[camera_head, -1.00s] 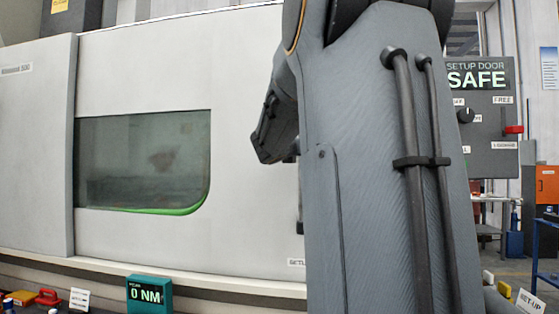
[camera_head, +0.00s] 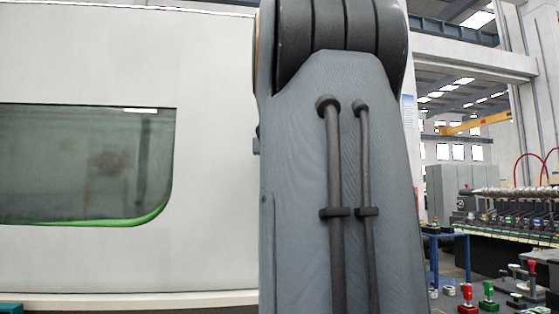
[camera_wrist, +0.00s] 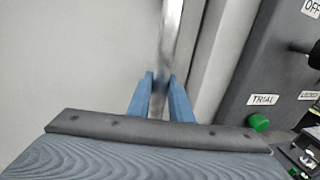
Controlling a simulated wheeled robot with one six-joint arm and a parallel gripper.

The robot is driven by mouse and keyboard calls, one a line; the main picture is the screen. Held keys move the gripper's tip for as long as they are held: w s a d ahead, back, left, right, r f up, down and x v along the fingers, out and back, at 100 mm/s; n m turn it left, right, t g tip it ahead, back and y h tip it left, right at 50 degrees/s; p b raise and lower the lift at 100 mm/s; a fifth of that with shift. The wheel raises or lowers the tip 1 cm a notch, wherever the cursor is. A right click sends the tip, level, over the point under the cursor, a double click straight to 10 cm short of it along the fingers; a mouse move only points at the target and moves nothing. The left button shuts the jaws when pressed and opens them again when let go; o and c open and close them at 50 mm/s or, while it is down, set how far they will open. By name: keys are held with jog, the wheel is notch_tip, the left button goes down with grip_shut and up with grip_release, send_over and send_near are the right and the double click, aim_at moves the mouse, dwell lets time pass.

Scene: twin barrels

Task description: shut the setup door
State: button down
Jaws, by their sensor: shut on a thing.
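The setup door (camera_head: 215,235) is a large off-white panel with a dark window (camera_head: 85,165) edged in green at its lower rim. It fills the left of the head view, and its pale face also fills the left of the wrist view (camera_wrist: 70,70). A vertical metal bar handle (camera_wrist: 170,35) stands on it. My gripper (camera_wrist: 163,82) is shut around this bar with its two blue fingers, one on each side. In the head view my own arm hides the handle, the gripper and the door's right edge. I cannot tell how far the door stands open.
A dark grey control panel (camera_wrist: 262,80) with OFF and TRIAL labels and a green button (camera_wrist: 259,122) stands close right of the handle. Beyond my arm are a blue-legged table (camera_head: 446,236) and a bench with red and green items (camera_head: 488,292).

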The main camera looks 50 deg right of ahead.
jog(key=shift+s+d, duration=0.25)
jog(key=shift+d, duration=0.05)
jog(key=c, duration=1.6)
grip_release()
jog(key=shift+s+d, duration=0.15)
jog(key=shift+d, duration=0.1)
jog(key=shift+a, duration=0.15)
jog(key=v, duration=0.7)
jog(key=shift+s+a, duration=0.2)
jog(key=shift+a, duration=0.1)
jog(key=shift+f, duration=0.1)
